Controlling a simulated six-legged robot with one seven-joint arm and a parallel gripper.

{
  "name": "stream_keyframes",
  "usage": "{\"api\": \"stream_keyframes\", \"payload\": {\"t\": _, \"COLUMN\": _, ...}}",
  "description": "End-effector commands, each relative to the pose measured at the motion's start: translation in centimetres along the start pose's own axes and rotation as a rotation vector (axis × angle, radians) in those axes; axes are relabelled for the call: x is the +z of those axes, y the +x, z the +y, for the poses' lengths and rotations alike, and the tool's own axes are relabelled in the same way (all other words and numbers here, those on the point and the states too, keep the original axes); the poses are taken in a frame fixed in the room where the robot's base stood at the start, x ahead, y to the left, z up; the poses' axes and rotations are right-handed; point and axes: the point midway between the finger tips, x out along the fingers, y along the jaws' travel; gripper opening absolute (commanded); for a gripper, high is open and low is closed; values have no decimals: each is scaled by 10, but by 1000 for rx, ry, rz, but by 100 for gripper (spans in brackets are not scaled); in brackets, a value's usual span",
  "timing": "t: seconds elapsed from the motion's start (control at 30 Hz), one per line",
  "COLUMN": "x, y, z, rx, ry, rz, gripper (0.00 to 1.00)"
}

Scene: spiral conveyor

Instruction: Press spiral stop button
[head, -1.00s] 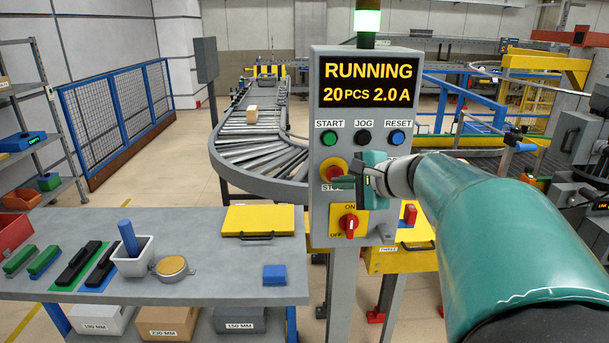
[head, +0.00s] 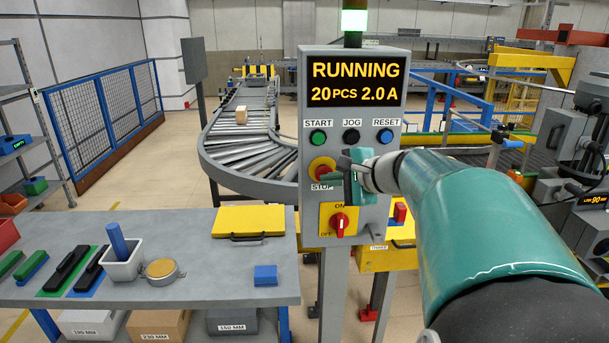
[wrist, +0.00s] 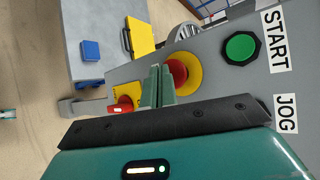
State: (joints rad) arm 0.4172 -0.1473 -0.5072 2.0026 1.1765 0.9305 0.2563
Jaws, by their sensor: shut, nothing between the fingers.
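The control panel (head: 392,60) stands upright with a lit display reading RUNNING, 20 PCS, 2.0 A. The red stop button (head: 322,171) sits on a yellow round plate above the STOP label, left of my gripper. It also shows in the wrist view (wrist: 178,72), partly covered by the fingers. My gripper (head: 336,172) is shut and empty, in front of the panel beside the button. In the wrist view the closed fingertips (wrist: 158,72) overlap the button's edge; I cannot tell whether they touch it.
Green START (head: 318,138), black JOG (head: 351,137) and blue RESET (head: 385,137) buttons are above. A red ON/OFF switch (head: 340,224) is just below. A grey table (head: 200,275) with a yellow case (head: 249,221) stands left. The roller conveyor (head: 225,150) curves behind.

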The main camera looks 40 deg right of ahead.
Motion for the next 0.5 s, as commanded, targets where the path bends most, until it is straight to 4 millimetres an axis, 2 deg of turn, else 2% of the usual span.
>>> {"api": "stream_keyframes", "payload": {"t": 0.5, "x": -3, "y": 4, "z": -3, "rx": 0, "ry": 0, "rz": 0, "gripper": 0}}
